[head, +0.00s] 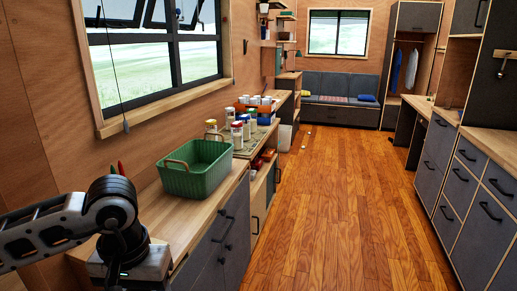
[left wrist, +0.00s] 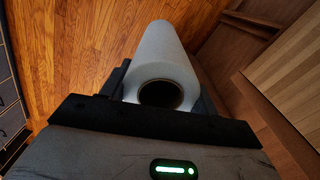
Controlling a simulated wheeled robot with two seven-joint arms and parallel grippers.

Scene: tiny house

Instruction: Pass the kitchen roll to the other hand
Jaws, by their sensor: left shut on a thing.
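The kitchen roll (left wrist: 163,50) is white, with a dark hollow core facing the camera in the left wrist view. My left gripper (left wrist: 162,82) is shut on it, with one dark finger on each side of the near end. The roll points away from the wrist, with wooden floor behind it. In the head view only links of my left arm show at the lower left; the roll and the left gripper's fingers are out of sight there. My right gripper is in neither view.
A wooden counter (head: 178,222) along the left wall bears a green basket (head: 194,176), and several jars stand beyond it. Drawer units (head: 470,180) line the right side.

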